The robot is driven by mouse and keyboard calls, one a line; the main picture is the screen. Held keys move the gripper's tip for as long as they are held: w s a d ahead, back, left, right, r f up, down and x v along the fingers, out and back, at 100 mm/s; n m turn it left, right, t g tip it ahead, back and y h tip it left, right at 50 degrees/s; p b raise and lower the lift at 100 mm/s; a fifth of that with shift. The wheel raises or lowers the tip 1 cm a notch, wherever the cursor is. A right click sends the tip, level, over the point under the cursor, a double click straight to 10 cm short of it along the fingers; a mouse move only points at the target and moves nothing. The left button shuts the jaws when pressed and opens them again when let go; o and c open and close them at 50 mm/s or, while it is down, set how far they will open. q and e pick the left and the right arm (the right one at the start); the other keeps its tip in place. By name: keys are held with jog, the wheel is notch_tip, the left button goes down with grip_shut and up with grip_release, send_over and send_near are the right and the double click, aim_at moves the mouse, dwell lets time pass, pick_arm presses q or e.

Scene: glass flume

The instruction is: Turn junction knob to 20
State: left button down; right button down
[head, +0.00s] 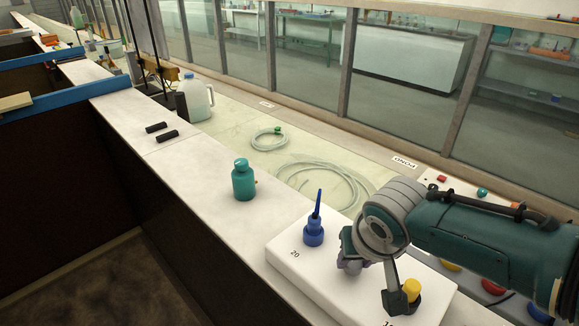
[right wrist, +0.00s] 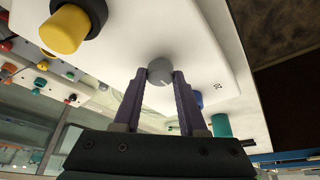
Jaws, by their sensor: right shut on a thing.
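A white junction box (head: 300,279) stands on the ledge at the lower right, with a "20" mark (head: 295,254) near its left corner and another mark, partly cut off, at the bottom edge. In the right wrist view my right gripper (right wrist: 160,82) has its two purple fingers shut on a round grey knob (right wrist: 160,70) on the box face. In the head view my right gripper (head: 352,252) is over the middle of the box, and my wrist hides much of the knob. Which way the knob points cannot be told. My left gripper is not in view.
A blue fitting with an upright stem (head: 314,234) and a yellow knob (head: 411,287) flank the gripper on the box. A teal bottle (head: 243,182) stands on the ledge behind. Coiled hoses (head: 325,181) and a white jug (head: 196,98) lie farther back.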

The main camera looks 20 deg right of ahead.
dwell(0.5)
jog(key=shift+c, duration=2.3)
grip_release()
jog(key=shift+s+r+p, duration=0.1)
jog(key=shift+r+p, duration=0.3)
jog(key=shift+r, duration=0.1)
jog(key=p+v, duration=0.3)
jog(key=v, duration=0.6)
jog(key=shift+p, duration=0.3)
jog(key=shift+f, duration=0.1)
